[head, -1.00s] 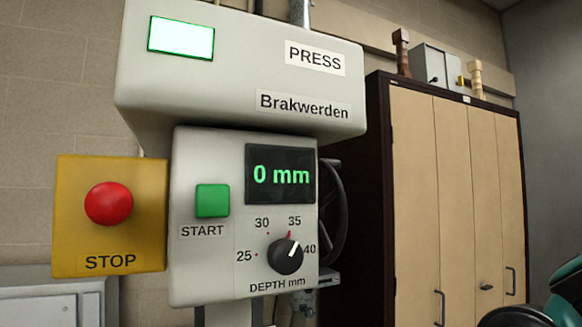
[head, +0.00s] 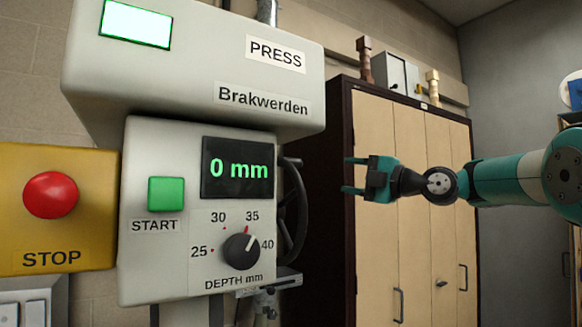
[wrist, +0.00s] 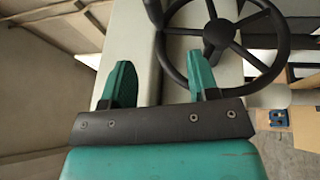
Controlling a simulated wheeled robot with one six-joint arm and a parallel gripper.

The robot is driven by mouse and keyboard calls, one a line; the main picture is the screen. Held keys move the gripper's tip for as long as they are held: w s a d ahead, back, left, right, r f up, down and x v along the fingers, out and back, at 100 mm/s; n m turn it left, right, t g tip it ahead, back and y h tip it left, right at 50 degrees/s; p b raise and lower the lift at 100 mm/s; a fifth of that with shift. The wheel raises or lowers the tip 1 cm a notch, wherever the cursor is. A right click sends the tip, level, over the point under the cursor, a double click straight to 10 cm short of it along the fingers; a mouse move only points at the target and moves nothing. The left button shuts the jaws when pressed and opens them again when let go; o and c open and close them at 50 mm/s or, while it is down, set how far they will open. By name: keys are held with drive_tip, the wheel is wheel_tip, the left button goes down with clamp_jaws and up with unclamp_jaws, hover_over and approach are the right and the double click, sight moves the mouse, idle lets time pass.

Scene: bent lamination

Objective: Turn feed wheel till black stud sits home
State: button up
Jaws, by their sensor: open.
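The black feed wheel (head: 301,205) stands edge-on at the right side of the press housing, partly hidden behind it. In the wrist view the spoked wheel (wrist: 219,33) fills the upper right, with its top cut off. My gripper (head: 347,175) is open and empty, to the right of the wheel, its fingers pointing left at it. In the wrist view my gripper (wrist: 165,65) has its fingers wide apart; the right fingertip overlaps the wheel's lower left part in the picture. Contact cannot be told. I cannot make out a black stud.
The press control box (head: 190,270) has a green START button (head: 166,194), a display (head: 238,167) reading 0 mm and a depth knob (head: 240,251) pointing near 40. A yellow STOP box (head: 97,215) is at left. A tall cabinet (head: 395,260) stands behind my gripper.

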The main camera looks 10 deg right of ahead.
sight(296, 163)
drive_tip(key=shift+n, duration=0.4)
drive_tip(key=p+x, duration=0.3)
drive_tip(key=x, duration=0.2)
drive_tip(key=r+p+x, duration=0.1)
drive_tip(key=p+x, duration=0.3)
drive_tip(key=x, duration=0.1)
drive_tip(key=p+x, duration=0.4)
drive_tip(key=x, duration=0.2)
drive_tip(key=shift+s+a+r, duration=0.15)
drive_tip(key=shift+r, duration=0.05)
drive_tip(key=shift+w+a+p, duration=0.35)
drive_tip(key=shift+w, duration=0.1)
drive_tip(key=shift+f, duration=0.1)
clamp_jaws()
